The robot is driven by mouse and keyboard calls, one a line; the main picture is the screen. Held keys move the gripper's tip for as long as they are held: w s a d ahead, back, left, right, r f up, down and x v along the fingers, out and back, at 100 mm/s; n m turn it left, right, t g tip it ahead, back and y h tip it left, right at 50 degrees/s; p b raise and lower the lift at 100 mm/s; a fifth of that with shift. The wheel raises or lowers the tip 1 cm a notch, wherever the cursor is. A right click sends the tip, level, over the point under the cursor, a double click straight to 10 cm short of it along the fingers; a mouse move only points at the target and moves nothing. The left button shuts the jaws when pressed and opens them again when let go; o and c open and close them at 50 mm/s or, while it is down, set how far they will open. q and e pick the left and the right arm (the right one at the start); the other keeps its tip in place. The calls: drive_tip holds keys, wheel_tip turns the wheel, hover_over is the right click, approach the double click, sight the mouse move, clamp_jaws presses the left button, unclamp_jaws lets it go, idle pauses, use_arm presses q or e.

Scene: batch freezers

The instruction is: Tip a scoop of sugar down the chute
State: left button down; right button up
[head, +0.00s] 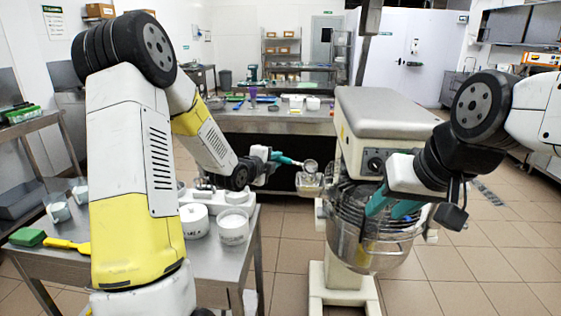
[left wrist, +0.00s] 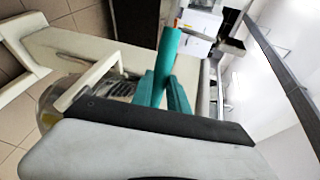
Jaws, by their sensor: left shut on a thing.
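My left gripper (head: 297,162) reaches in from the left with its teal fingers shut on a small scoop (head: 310,166). The scoop is over the clear chute (head: 309,185) at the left side of the mixer (head: 375,110); I cannot tell whether they touch. The scoop's contents are too small to make out. The left wrist view shows the teal fingers (left wrist: 172,80) close together; the scoop is unclear there. My right gripper (head: 391,207) has its teal fingers apart in front of the mixer's wire guard and above the clear bowl (head: 372,254).
A steel table (head: 225,268) at left carries white-filled tubs (head: 233,228), small cups (head: 60,212), a yellow-handled brush (head: 66,244) and a green sponge (head: 27,236). A bench (head: 270,122) with small items stands behind. Tiled floor is clear at right.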

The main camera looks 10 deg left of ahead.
use_arm(q)
drive_tip(key=g+y, duration=0.1)
drive_tip(key=g, duration=0.1)
drive_tip(key=w+r+g+y, duration=0.1)
drive_tip(key=g, duration=0.1)
drive_tip(key=r+g+y, duration=0.1)
drive_tip(key=g, duration=0.1)
drive_tip(key=shift+w+d+r+m+g, duration=0.1)
drive_tip(key=shift+w+d+m+g, duration=0.05)
drive_tip(key=shift+d+m+g, duration=0.2)
drive_tip(key=g, duration=0.1)
drive_tip(key=y, duration=0.1)
drive_tip(key=g, duration=0.1)
drive_tip(key=shift+w+d+r+g, duration=0.15)
drive_tip(key=shift+w+d+g, duration=0.1)
drive_tip(key=shift+w+g, duration=0.15)
drive_tip(key=shift+w+d+r+m+g+y, duration=0.15)
drive_tip(key=shift+w+r+g+y, duration=0.1)
drive_tip(key=shift+r+g+y, duration=0.65)
drive_tip(key=shift+w+d+r+m+g+y, duration=0.15)
drive_tip(key=shift+r+g+y, duration=0.3)
drive_tip(key=shift+g, duration=0.7)
drive_tip(key=shift+a, duration=0.1)
